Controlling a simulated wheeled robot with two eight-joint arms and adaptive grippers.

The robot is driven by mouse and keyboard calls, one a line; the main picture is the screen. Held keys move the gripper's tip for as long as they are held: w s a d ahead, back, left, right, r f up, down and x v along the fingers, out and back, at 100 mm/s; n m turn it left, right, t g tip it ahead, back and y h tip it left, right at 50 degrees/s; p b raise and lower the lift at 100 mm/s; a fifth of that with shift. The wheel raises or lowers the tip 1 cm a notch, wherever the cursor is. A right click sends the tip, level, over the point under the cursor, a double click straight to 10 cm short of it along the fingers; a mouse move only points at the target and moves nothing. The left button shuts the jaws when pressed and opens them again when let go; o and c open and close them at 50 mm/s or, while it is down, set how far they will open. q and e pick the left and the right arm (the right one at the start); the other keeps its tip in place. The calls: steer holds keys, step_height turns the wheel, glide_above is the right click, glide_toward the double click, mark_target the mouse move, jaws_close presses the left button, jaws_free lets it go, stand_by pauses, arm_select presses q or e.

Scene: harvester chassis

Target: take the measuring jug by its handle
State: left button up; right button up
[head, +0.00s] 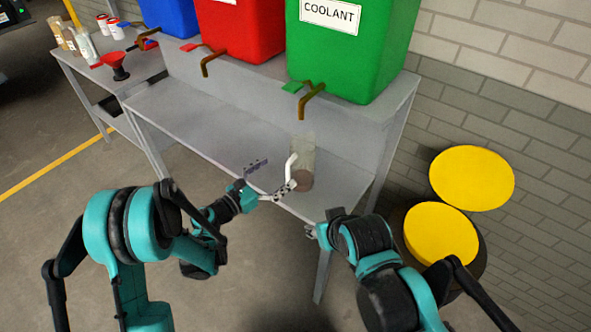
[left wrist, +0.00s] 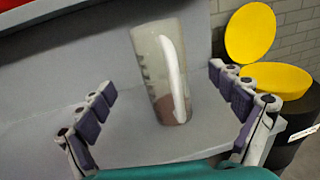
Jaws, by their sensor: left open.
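The measuring jug (head: 303,158) is a clear, tall vessel with a white handle and some brownish content at its bottom. It stands upright on the grey bench shelf (head: 215,135), below the green coolant tank. In the left wrist view the jug (left wrist: 152,75) stands ahead, with its white handle (left wrist: 174,75) facing me. My left gripper (head: 277,190) is open at the jug's front, close to the handle. Its fingers show on both sides of the jug in the left wrist view (left wrist: 165,108), with nothing between them gripped. My right gripper (head: 318,233) is near the shelf's front edge; its fingers are unclear.
Blue, red (head: 238,35) and green (head: 345,55) tanks with brown taps stand on the raised ledge above the shelf. A red funnel (head: 117,66) and several containers are at the far left. A dark bin with a yellow lid (head: 472,180) stands at right. The shelf's left part is clear.

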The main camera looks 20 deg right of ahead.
mark_target(300, 168)
arm_select(q)
steer(key=b+x, duration=0.2)
steer(key=x, duration=0.5)
steer(key=c, duration=1.6)
steer(key=shift+r, duration=0.15)
steer(key=shift+c, duration=0.2)
